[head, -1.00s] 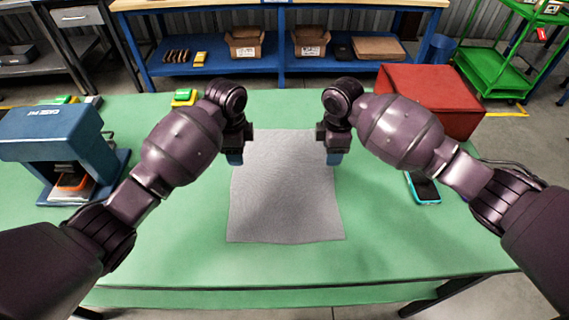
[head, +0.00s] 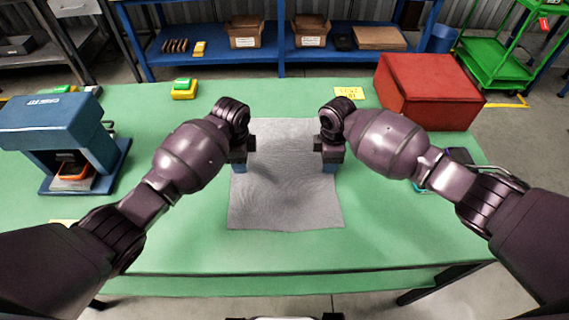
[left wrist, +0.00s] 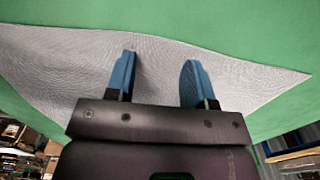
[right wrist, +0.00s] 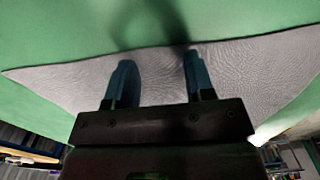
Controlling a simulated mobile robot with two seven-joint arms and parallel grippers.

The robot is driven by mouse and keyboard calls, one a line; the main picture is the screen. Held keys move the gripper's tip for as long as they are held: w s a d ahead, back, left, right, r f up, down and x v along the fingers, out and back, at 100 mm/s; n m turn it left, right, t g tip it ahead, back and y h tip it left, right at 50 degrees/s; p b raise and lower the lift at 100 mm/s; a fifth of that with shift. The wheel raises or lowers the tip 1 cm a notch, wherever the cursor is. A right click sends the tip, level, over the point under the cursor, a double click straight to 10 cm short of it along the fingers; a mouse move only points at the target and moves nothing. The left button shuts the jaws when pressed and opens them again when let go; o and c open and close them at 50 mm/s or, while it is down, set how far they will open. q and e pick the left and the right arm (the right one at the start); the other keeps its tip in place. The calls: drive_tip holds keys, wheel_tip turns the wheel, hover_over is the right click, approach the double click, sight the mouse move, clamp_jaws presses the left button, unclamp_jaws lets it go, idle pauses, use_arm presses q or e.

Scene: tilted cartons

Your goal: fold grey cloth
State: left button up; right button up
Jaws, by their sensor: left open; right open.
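The grey cloth (head: 286,195) lies spread flat on the green table, roughly a rectangle, with its near edge toward me. My left gripper (head: 240,168) is over its left edge, and my right gripper (head: 329,168) is over its right edge. In the left wrist view, the left gripper's blue fingers (left wrist: 158,80) are apart over the cloth (left wrist: 75,65) with nothing between them. In the right wrist view, the right gripper's fingers (right wrist: 158,80) are also apart over the cloth (right wrist: 250,75). The exact gap between fingertips and cloth is hard to tell.
A blue press-like machine (head: 58,140) stands at the left of the green table (head: 200,250). A red box (head: 430,92) stands at the back right. A phone partly shows behind my right arm. A yellow-green block (head: 184,89) and a yellow label (head: 349,93) lie at the back.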

use_arm(q)
drive_tip(key=shift+f, duration=0.2)
use_arm(e)
drive_tip(key=shift+f, duration=0.15)
use_arm(q)
drive_tip(key=shift+c, duration=0.5)
use_arm(e)
drive_tip(key=shift+c, duration=0.5)
use_arm(q)
clamp_jaws()
use_arm(e)
clamp_jaws()
use_arm(q)
drive_tip(key=shift+r, duration=0.2)
